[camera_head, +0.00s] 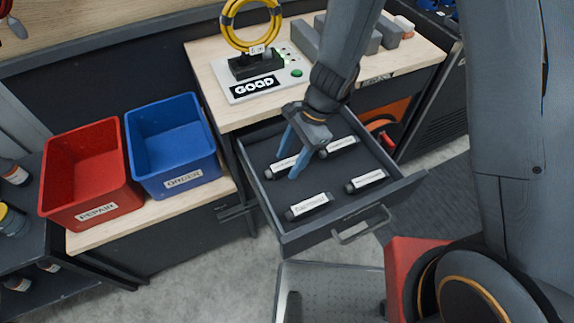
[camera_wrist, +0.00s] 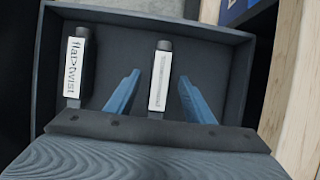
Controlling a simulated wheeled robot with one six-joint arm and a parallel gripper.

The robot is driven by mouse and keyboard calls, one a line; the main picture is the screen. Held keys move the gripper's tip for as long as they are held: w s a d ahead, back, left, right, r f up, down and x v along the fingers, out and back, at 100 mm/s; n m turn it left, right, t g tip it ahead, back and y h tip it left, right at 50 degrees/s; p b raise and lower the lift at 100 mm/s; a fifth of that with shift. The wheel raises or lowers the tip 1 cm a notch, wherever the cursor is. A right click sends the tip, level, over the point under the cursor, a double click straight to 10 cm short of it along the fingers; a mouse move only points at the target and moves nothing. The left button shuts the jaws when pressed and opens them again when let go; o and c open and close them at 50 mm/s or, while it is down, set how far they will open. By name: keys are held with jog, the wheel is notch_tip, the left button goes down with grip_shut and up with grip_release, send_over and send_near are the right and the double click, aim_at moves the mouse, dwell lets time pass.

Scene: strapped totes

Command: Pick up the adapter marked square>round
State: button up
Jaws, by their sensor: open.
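Several dark adapters with white labels lie in the open grey drawer (camera_head: 262,203): one near my fingers (camera_head: 283,168), one at the back (camera_head: 340,146), one front left (camera_head: 308,206) and one front right (camera_head: 366,182). Their labels are too small to read in the head view. My gripper (camera_head: 288,163) is open, its blue fingers pointing down into the drawer. In the wrist view, an adapter with an unreadable label (camera_wrist: 160,80) shows between the two fingers (camera_wrist: 160,76), not held. Left of them is an adapter marked flat>twist (camera_wrist: 77,66). I cannot read square>round anywhere.
The drawer walls surround the adapters, with a handle (camera_head: 362,226) in front. A red REPAIR bin (camera_head: 97,212) and a blue ORDER bin (camera_head: 184,180) stand left. A GOOD test fixture with a yellow ring (camera_head: 252,25) and grey blocks (camera_head: 304,40) sit on the bench above.

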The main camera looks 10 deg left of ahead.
jog(key=shift+f, duration=0.25)
dwell(0.4)
jog(key=c, duration=1.2)
jog(key=shift+r, duration=0.1)
